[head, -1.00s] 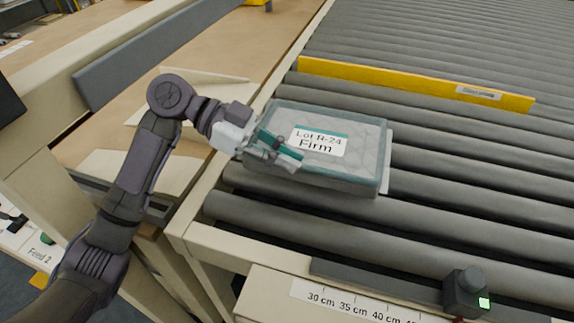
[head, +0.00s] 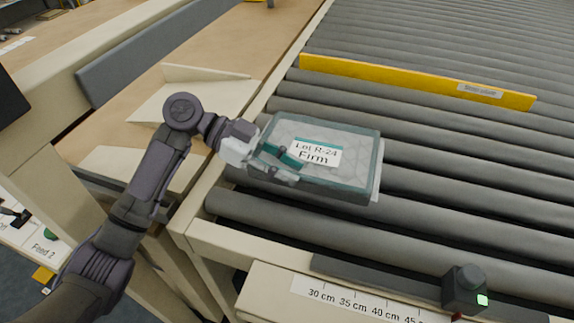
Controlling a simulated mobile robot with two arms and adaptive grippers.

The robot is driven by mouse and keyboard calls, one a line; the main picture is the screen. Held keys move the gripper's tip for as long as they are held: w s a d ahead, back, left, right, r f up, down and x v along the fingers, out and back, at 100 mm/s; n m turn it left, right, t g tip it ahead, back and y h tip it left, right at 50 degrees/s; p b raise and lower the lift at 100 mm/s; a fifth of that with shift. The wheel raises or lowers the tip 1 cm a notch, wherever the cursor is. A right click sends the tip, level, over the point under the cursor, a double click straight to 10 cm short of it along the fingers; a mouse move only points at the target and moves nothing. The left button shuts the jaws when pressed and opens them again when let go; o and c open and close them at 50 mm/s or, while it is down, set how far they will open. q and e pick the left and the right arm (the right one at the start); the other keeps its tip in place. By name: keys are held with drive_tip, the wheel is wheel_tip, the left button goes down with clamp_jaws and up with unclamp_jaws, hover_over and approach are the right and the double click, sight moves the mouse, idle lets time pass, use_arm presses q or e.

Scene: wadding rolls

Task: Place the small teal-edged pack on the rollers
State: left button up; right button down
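The small teal-edged pack (head: 340,131) is a clear, quilted slab with a white label reading "Lot R-24 Firm". It lies flat over the near left part of the grey rollers (head: 440,185), at or very close to their surface; any small gap under it is hidden. My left gripper (head: 279,163) is at the pack's left edge, with its fingers closed on that side. The lower finger is partly hidden. My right gripper is not in view.
A yellow bar (head: 415,82) crosses the rollers behind the pack. A ruler strip (head: 365,300) and a dark box with a green light (head: 465,289) sit at the front edge. A brown table (head: 225,60) stands at left. Rollers to the right are clear.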

use_arm(q)
drive_tip(key=shift+r, duration=0.2)
drive_tip(key=shift+w+a, duration=0.15)
drive_tip(key=shift+a, duration=0.15)
drive_tip(key=b+v, duration=0.1)
drive_tip(key=v, duration=0.6)
idle(0.3)
